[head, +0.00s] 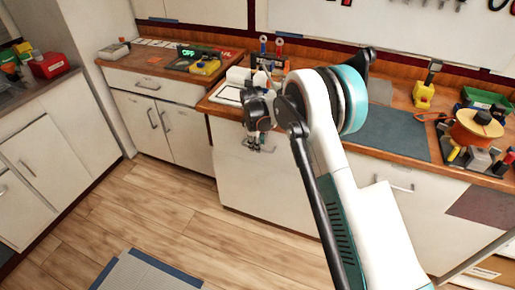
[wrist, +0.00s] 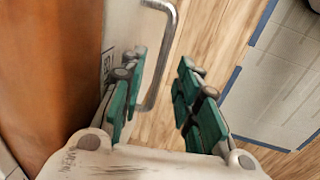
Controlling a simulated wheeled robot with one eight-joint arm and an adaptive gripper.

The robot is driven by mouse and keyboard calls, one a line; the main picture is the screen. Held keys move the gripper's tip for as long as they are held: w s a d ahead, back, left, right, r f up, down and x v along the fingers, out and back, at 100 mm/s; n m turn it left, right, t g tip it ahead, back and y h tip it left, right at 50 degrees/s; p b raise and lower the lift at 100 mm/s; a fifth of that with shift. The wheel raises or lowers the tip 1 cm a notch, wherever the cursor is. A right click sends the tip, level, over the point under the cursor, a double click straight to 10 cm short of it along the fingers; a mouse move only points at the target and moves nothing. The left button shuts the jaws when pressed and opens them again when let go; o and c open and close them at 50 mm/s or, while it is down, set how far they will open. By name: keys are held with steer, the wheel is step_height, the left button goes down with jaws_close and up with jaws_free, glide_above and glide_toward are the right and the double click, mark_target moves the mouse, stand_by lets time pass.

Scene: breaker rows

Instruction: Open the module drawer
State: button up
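A grey bar handle (wrist: 169,45) stands out from a white drawer front (wrist: 122,30) in the wrist view. A dark label sits on that front, partly hidden by a finger. My gripper (wrist: 162,62) is open, its teal-padded fingers on either side of the handle. The handle's lower end lies between the fingers, with a visible gap to the right finger; I cannot tell whether the left one touches. In the head view my gripper (head: 258,146) is in front of the white middle cabinet (head: 262,185), just below the counter edge; the drawer's handle is mostly hidden there.
The wooden counter (head: 218,92) runs above the drawer; its brown edge is close on the wrist view's left. The wooden floor (head: 170,215) in front is clear, with a grey blue-edged mat (head: 145,272).

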steer(key=shift+w+d+f, duration=0.1)
steer(key=shift+w+f, duration=0.05)
steer(key=shift+f, duration=0.65)
steer(key=shift+c, duration=0.2)
jaws_close()
